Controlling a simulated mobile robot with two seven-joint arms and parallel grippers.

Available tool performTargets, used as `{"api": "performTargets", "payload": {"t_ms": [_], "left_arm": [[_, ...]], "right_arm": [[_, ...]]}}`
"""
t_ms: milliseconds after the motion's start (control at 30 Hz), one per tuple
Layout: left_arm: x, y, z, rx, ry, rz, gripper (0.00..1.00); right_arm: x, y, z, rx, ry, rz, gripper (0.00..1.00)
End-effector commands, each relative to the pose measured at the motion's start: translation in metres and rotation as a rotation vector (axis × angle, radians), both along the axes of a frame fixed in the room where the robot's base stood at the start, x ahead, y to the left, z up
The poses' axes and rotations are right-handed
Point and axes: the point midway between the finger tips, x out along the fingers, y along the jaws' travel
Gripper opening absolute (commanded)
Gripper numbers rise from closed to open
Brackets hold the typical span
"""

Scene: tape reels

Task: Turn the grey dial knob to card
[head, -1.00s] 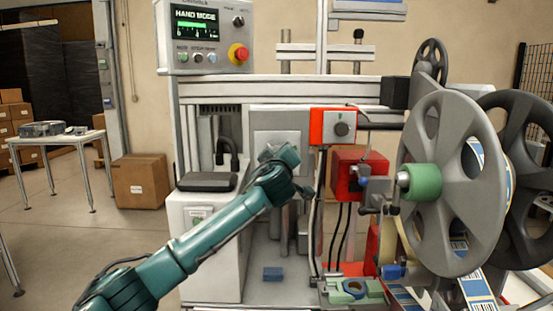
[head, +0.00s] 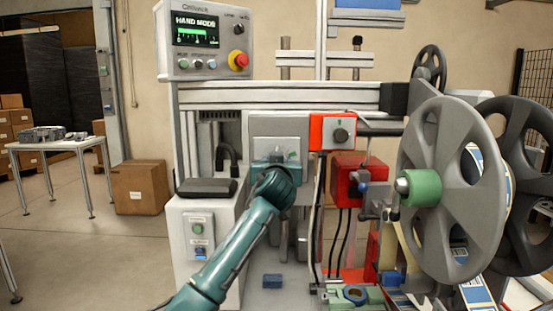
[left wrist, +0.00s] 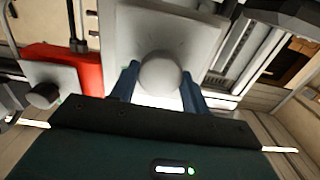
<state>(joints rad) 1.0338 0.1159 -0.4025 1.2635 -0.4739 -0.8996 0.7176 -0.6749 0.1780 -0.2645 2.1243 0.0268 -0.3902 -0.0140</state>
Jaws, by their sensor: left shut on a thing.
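The grey dial knob (left wrist: 160,73) is a round, light grey knob on a pale grey panel (left wrist: 195,30). In the left wrist view, the two blue fingers of my left gripper (left wrist: 160,80) are on either side of it, shut on it. In the head view, my left gripper (head: 276,164) is at the front of the same panel (head: 277,124), and my arm hides the knob. Any card mark on the dial cannot be read. My right gripper is not in view.
A red box with a second, darker knob (head: 340,135) is just right of the panel. A large grey reel (head: 455,165) with a green hub stands at the right. A control box with screen and red stop button (head: 238,60) is above left.

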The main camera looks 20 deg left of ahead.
Motion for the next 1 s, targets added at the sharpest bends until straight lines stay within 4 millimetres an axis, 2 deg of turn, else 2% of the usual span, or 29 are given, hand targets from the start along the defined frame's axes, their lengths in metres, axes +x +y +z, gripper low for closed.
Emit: {"api": "performTargets", "payload": {"t_ms": [733,1000], "left_arm": [[0.0,-0.001,0.002,0.683,0.2,-0.001,0.23],[0.0,-0.002,0.001,0.908,0.263,-0.001,0.23]], "right_arm": [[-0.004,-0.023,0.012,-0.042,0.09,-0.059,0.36],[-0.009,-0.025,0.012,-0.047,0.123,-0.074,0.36]]}}
